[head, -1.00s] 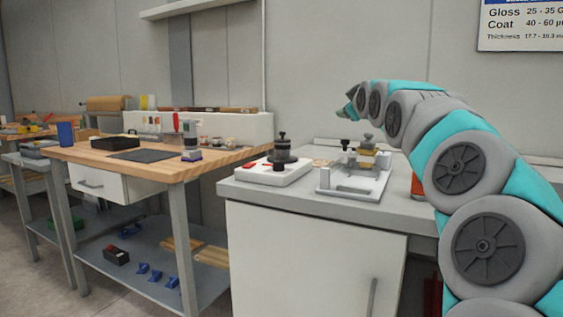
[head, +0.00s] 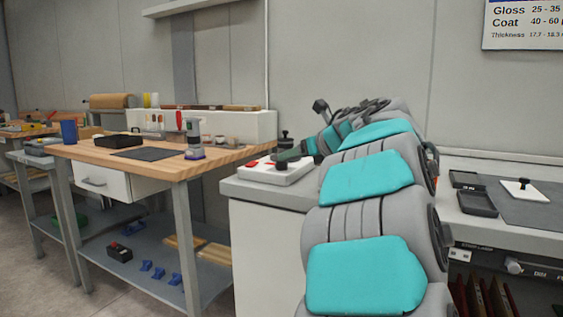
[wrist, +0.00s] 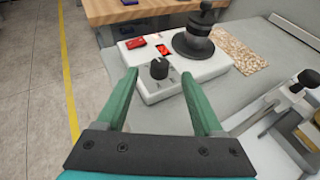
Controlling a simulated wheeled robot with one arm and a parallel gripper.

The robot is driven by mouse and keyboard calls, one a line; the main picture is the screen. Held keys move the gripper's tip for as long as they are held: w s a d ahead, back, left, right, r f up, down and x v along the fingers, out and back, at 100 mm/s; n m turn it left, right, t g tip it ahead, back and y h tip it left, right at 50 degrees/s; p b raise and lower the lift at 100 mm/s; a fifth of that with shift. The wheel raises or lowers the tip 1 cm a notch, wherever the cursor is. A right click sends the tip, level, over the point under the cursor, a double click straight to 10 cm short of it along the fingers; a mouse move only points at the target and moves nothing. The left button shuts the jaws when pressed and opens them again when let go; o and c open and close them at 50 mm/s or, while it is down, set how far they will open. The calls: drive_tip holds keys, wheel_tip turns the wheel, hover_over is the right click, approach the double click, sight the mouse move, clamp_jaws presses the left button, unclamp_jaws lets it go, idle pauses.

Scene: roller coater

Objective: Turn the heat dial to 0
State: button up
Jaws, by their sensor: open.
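The white heating unit (wrist: 212,68) sits on the grey counter and carries a black heat dial (wrist: 159,68) with a pale pointer mark on its front face. A red switch (wrist: 137,43) and a small red display (wrist: 163,50) are behind the dial. A black round piece (wrist: 194,42) with a knob stands on the unit. My gripper (wrist: 161,75) is open and empty, its two green fingers appearing on either side of the dial. I cannot tell whether they touch it.
A metal fixture with black knobs (wrist: 275,113) stands right of my gripper. A wooden workbench (head: 180,168) stands to the left. Dark trays (head: 476,203) lie on the counter at the right.

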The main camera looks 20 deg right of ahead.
sight(282, 165)
drive_tip(key=shift+w+f, duration=0.2)
drive_tip(key=shift+f, duration=0.15)
drive_tip(key=shift+p+x, duration=0.55)
drive_tip(key=shift+x, duration=3)
drive_tip(key=shift+r, duration=0.1)
drive_tip(key=shift+c, duration=0.2)
clamp_jaws()
